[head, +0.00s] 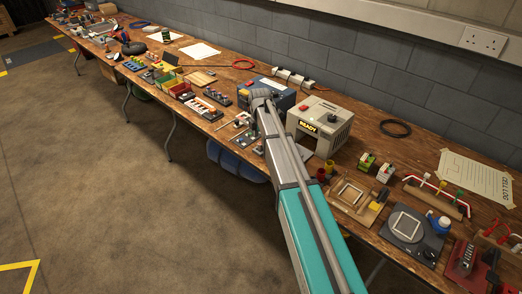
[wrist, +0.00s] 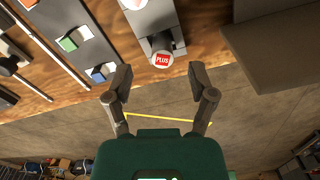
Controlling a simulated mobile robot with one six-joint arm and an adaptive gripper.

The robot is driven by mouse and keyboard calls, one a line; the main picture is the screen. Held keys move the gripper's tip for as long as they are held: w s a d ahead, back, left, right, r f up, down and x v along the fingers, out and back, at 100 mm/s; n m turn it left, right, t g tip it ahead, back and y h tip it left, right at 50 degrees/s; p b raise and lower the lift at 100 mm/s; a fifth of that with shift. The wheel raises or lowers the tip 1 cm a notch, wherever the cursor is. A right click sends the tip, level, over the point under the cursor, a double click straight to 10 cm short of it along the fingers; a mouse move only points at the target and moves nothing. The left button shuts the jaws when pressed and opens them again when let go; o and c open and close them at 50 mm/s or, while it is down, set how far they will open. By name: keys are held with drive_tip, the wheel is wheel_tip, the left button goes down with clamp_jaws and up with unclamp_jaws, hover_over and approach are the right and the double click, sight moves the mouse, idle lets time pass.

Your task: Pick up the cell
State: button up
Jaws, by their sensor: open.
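In the wrist view the cell (wrist: 163,59) shows as a round pale end with a red label reading PLUS. It sits at the end of a grey holder (wrist: 150,20) near the edge of the wooden table. My gripper (wrist: 160,78) is open and empty, with a finger on each side of the cell's end and a little short of it. The fingers do not appear to touch it. In the head view my arm hides the gripper, and I cannot make out the cell there.
A grey box (wrist: 278,45) stands right of the cell in the wrist view. A dark strip with coloured blocks (wrist: 66,30) and thin rods lie left. In the head view a beige machine marked READY (head: 322,122) stands beside my arm, with a dark blue box (head: 268,88) behind.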

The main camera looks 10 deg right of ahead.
sight(260, 143)
drive_tip(key=shift+f+b, duration=1.4)
drive_tip(key=shift+f, duration=0.25)
clamp_jaws()
